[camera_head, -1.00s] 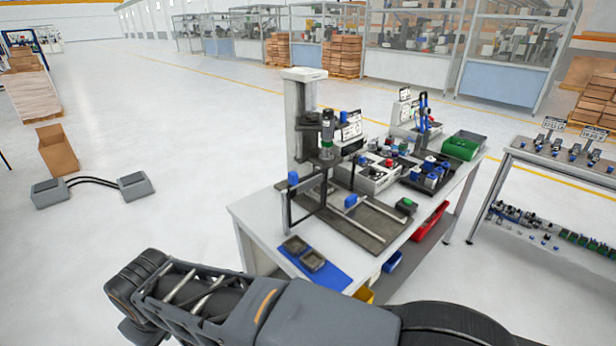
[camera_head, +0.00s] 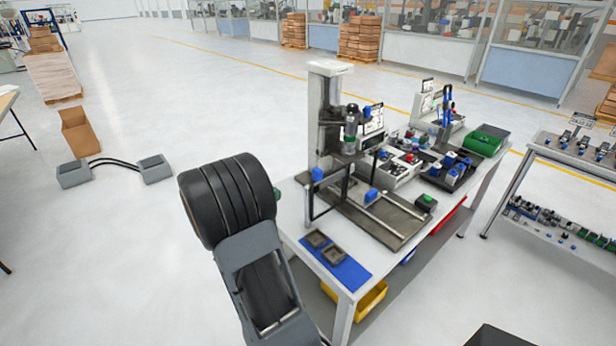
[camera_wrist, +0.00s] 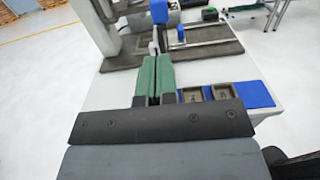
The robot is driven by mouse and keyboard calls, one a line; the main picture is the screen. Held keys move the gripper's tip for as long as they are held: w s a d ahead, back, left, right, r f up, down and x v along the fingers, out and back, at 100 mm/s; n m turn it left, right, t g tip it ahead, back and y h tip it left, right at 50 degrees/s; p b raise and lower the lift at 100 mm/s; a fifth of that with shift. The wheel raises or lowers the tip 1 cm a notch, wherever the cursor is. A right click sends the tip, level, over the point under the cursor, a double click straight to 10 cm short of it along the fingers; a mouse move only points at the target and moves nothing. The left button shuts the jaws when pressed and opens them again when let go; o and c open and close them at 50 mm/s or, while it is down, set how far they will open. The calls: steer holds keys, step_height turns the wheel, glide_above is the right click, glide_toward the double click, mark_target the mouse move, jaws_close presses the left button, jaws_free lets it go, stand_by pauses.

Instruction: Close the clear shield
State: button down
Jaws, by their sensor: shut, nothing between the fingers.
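The press station (camera_head: 328,115) stands on the white table with a thin dark frame (camera_head: 309,205) at its front left. A blue block (camera_head: 317,174) sits at the top of this frame, and another blue block (camera_head: 371,195) sits on the rails to its right. The clear shield's panel is too faint to make out, so I cannot tell its angle. My gripper (camera_wrist: 157,58) has green fingers, shut and empty, pointing toward the frame and blue block (camera_wrist: 159,12). I cannot tell whether they touch. In the head view my arm hides most of the gripper.
A blue mat (camera_head: 348,274) with two small dark trays lies at the table's front corner. A dark base plate (camera_head: 398,234) lies under the rails. A yellow bin (camera_head: 366,300) sits below. Open floor lies left of the table.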

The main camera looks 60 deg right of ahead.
mark_target(314, 175)
steer(key=p+x, duration=0.3)
steer(key=x, duration=1)
steer(key=shift+w, duration=0.1)
steer(key=shift+d, duration=0.1)
